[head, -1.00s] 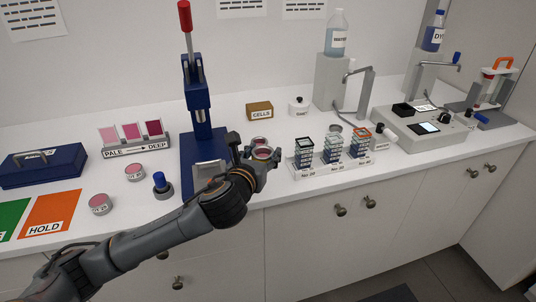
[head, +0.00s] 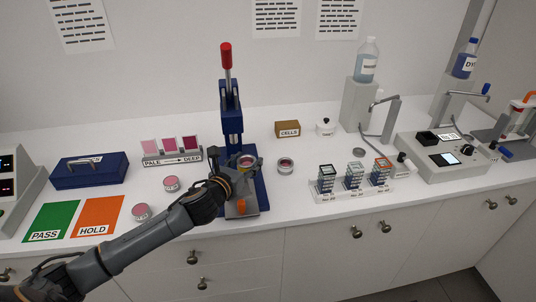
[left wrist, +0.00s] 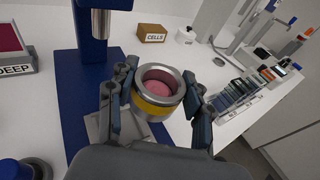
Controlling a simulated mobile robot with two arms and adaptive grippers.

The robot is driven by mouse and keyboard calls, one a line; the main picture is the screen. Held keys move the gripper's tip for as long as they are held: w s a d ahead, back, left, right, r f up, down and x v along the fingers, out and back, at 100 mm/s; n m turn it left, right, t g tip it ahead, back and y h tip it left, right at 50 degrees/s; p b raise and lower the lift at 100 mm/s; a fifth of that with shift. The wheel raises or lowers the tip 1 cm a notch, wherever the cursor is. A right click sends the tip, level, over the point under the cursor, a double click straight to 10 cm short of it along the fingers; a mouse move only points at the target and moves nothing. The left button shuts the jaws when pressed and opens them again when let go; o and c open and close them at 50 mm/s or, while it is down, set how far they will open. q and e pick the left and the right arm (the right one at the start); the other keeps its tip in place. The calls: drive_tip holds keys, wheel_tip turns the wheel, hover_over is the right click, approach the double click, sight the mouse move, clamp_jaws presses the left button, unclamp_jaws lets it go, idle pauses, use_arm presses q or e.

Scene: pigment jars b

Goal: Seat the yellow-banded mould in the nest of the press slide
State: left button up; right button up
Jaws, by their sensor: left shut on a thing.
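The yellow-banded mould is a steel ring with pink material inside; it shows in the head view (head: 247,164) and, larger, in the left wrist view (left wrist: 157,95). My left gripper (left wrist: 160,98) is shut on it, one finger on each side, and holds it roughly upright. The blue press (head: 231,120) has a red-handled lever and a steel ram (left wrist: 95,22). In the head view the mould is in front of the press column, above the base. The silver slide (left wrist: 103,126) shows partly below and left of the mould; its nest is hidden. My right gripper is out of view.
A second steel mould (head: 285,166) stands right of the press. Pink jars (head: 171,183) and the orange HOLD mat (head: 98,216) are at left. The CELLS box (head: 288,129) is behind.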

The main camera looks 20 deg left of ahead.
use_arm(q)
drive_tip(key=a+p, duration=0.1)
drive_tip(key=a, duration=0.1)
drive_tip(key=shift+s+a+f, duration=0.1)
drive_tip(key=shift+s+a, duration=0.05)
drive_tip(key=shift+a, duration=0.2)
drive_tip(key=shift+a+f, duration=0.2)
drive_tip(key=shift+a, duration=0.05)
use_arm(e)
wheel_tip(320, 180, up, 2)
use_arm(q)
drive_tip(key=shift+f+b, duration=1.95)
drive_tip(key=shift+f, duration=0.9)
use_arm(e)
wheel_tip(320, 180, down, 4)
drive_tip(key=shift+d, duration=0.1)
use_arm(q)
drive_tip(key=shift+p, duration=0.55)
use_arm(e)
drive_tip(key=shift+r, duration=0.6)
use_arm(q)
drive_tip(key=shift+f+b, duration=0.95)
drive_tip(key=shift+f, duration=0.3)
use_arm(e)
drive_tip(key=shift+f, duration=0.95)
